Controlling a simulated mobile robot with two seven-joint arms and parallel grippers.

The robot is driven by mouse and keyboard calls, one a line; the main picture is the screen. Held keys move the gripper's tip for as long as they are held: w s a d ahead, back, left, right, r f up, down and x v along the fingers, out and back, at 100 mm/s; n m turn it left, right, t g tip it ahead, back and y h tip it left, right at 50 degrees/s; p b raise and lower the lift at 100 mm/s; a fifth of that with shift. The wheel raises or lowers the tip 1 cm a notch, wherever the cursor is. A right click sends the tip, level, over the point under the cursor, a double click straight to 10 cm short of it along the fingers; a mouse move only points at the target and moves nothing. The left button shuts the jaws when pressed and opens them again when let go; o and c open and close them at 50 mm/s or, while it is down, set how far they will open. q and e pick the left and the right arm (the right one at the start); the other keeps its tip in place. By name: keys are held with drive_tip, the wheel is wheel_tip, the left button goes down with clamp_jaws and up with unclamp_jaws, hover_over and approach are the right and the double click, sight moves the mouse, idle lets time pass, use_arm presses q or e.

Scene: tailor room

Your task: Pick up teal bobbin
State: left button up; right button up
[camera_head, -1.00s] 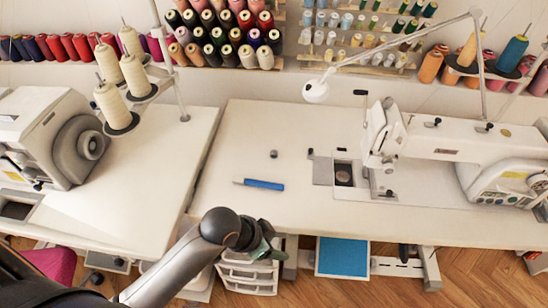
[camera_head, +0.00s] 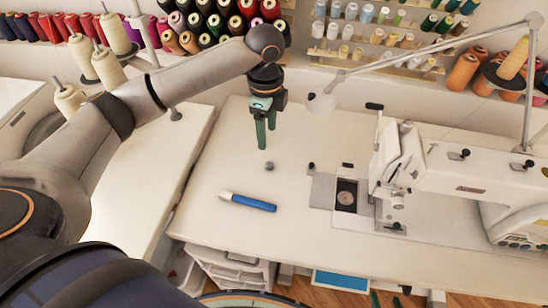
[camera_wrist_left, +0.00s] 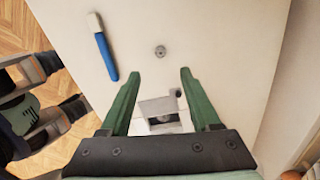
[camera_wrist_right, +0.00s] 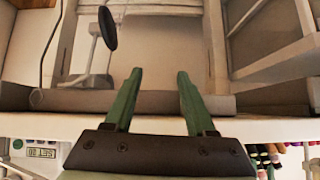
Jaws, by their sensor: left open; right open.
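The bobbin (camera_head: 269,165), a small round grey-teal piece, lies on the white sewing table, left of the sewing machine. It also shows in the left wrist view (camera_wrist_left: 160,51), ahead of the fingertips and roughly centred between them. My left gripper (camera_head: 266,138) is above the table, with its green fingers pointing down close above the bobbin and apart from it. Its fingers are spread and empty.
A blue-handled tool (camera_head: 250,202) lies in front of the bobbin. The sewing machine (camera_head: 460,165) stands to the right, with its metal plate (camera_head: 322,190) nearer. A lamp arm (camera_head: 430,55) crosses above. Thread racks line the wall. The tabletop around the bobbin is clear.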

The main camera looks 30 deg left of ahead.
use_arm(q)
hover_over(269, 161)
drive_tip(key=s, duration=0.1)
wheel_tip(269, 161, down, 6)
drive_tip(key=shift+s+d+r+b, duration=0.1)
drive_tip(key=shift+s+b, duration=0.05)
drive_tip(key=shift+b, duration=0.15)
drive_tip(key=shift+w+d+f+b, duration=0.1)
drive_tip(key=shift+f+b, duration=0.1)
drive_tip(key=shift+f, duration=1.3)
drive_tip(key=shift+w+d+f+b, duration=0.1)
drive_tip(key=shift+f+b, duration=0.05)
drive_tip(key=shift+f, duration=1.35)
drive_tip(key=shift+c, duration=0.2)
clamp_jaws()
